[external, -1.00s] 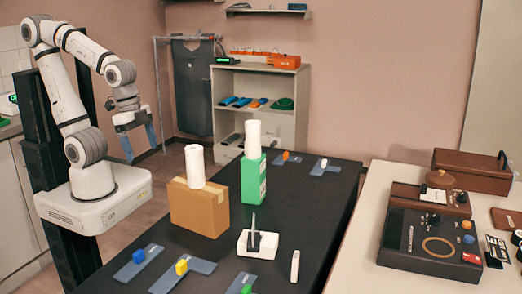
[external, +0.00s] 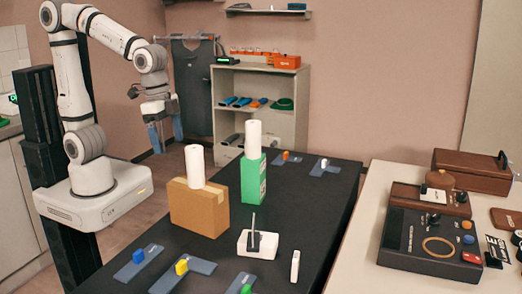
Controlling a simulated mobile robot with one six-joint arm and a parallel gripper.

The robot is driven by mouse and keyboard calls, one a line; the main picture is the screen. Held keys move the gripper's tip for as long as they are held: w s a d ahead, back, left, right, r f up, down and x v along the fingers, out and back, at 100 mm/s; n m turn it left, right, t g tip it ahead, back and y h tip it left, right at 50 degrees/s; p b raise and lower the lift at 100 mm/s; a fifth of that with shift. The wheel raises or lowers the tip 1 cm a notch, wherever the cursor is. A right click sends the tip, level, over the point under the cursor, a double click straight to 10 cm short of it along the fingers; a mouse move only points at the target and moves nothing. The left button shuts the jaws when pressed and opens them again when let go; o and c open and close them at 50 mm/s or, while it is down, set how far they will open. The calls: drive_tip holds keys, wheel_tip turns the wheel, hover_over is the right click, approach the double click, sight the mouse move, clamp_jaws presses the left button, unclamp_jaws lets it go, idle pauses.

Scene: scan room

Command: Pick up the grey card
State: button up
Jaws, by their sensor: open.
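My gripper (external: 166,133) hangs in the air at the back left, beyond the black table's (external: 325,207) left edge, with its blue fingers apart and nothing between them. It is well away from everything on the table. I cannot tell for certain which thing is the grey card. Several flat grey-blue pieces lie on the table, each with a small coloured block on it: a blue block (external: 138,256), a yellow block (external: 182,267) and a green one at the front, orange and white ones at the back.
A brown box (external: 199,208) and a green box (external: 253,182), each topped by a white cylinder, stand on the table's left side. A white block with an upright rod (external: 257,244) and a small white upright piece (external: 295,266) stand nearer. A white table (external: 352,262) is right.

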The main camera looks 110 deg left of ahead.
drive_tip(key=w+r+p, duration=0.1)
drive_tip(key=w, duration=0.8)
drive_tip(key=n+g+p, duration=0.1)
drive_tip(key=n+g, duration=0.1)
drive_tip(key=n, duration=0.1)
hover_over(253, 226)
drive_tip(key=a, duration=0.2)
wheel_tip(253, 226, down, 11)
drive_tip(key=f, duration=0.2)
drive_tip(key=f+p, duration=0.1)
drive_tip(key=f, duration=0.2)
drive_tip(key=s+f, duration=0.1)
drive_tip(key=f, duration=0.1)
drive_tip(key=shift+a+f+p, duration=0.15)
drive_tip(key=shift+f+p, duration=0.05)
drive_tip(key=shift+p, duration=0.15)
drive_tip(key=c, duration=1.1)
